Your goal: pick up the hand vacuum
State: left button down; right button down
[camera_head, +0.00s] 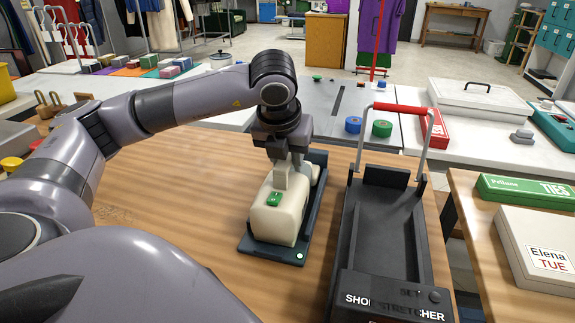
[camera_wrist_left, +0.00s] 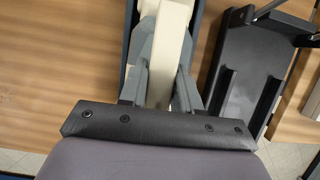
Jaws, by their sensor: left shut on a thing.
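The hand vacuum (camera_head: 275,217) is a cream body with a green button on top. It sits on a dark charging base (camera_head: 257,246) with a small lit green dot at its front corner, on the wooden table. My left gripper (camera_head: 287,165) comes down from above and is shut on the cream handle of the vacuum. In the left wrist view the two grey fingers (camera_wrist_left: 161,85) stand on either side of the cream handle (camera_wrist_left: 171,45). The fingertips' exact contact is partly hidden. My right gripper is not in view.
A black shoe stretcher (camera_head: 385,235) with a red-topped handle (camera_head: 401,108) stands close to the right of the base. A green ties box (camera_head: 525,190) and a white box (camera_head: 540,245) lie on the right table. The wooden table (camera_head: 170,170) is clear to the left of the base, under my arm.

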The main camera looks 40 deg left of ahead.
pick_arm(q)
jog(key=shift+r+p, duration=0.4)
jog(key=shift+r, duration=0.1)
notch_tip(320, 180, up, 20)
jog(key=p, duration=0.4)
jog(key=shift+f+p, duration=0.15)
jog(key=shift+p, duration=0.2)
jog(key=c, duration=1.4)
grip_release()
grip_shut()
